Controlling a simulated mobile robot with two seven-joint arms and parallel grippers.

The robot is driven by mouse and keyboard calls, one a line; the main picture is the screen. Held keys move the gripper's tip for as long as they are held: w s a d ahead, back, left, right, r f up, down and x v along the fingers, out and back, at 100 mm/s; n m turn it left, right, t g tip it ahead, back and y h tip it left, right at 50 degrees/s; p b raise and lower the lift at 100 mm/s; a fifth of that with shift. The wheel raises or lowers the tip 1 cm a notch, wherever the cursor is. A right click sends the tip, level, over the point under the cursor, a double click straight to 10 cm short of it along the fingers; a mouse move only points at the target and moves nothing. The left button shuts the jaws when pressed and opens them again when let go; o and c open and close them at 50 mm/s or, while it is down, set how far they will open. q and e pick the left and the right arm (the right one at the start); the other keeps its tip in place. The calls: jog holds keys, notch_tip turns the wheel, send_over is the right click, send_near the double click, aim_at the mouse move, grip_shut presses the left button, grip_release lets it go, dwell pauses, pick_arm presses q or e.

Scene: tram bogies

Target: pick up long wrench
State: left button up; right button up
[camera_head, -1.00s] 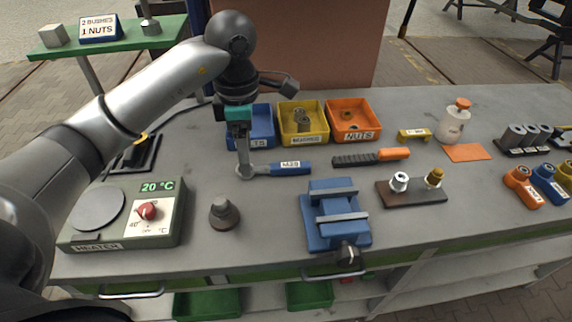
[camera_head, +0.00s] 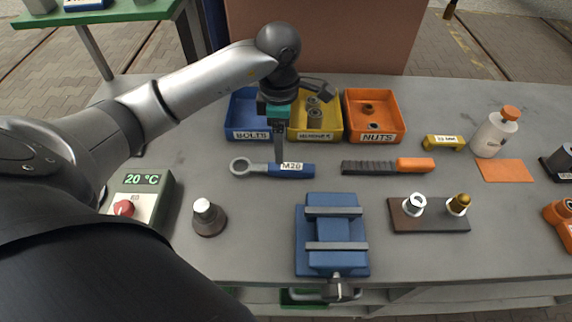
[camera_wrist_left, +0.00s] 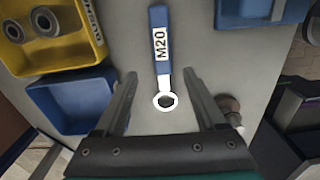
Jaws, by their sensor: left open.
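The long wrench (camera_head: 272,168) lies flat on the grey bench, with a blue handle marked M20 and a metal ring end at its left. In the wrist view the wrench (camera_wrist_left: 161,50) points away, its ring lying between my fingers. My left gripper (camera_head: 279,155) is over the wrench in the head view, in front of the handle's left part. In the wrist view the left gripper (camera_wrist_left: 160,76) is open, one finger on each side of the wrench. Whether the fingers touch the bench cannot be told. My right gripper is not in view.
Blue (camera_head: 247,134), yellow (camera_head: 330,136) and orange (camera_head: 378,138) bins stand behind the wrench. A black-and-orange tool (camera_head: 388,166) lies to its right. A blue vise (camera_head: 333,235) and a dark knob-like part (camera_head: 209,218) stand in front. Bare bench lies between them.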

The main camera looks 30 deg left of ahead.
aim_at(285, 165)
pick_arm(q)
jog(key=shift+f, duration=0.6)
jog(key=shift+d+f, duration=0.1)
jog(key=shift+f, duration=0.35)
jog(key=f, duration=0.2)
jog(key=d+f, duration=0.1)
jog(key=f, duration=0.1)
jog(key=shift+f, duration=0.2)
jog(key=shift+w+a+f, duration=0.1)
jog(key=shift+f, duration=0.15)
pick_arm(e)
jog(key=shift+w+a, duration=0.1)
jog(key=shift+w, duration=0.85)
pick_arm(q)
jog(key=shift+c, duration=0.3)
grip_shut()
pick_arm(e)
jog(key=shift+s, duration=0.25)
pick_arm(q)
jog(key=shift+r, duration=0.1)
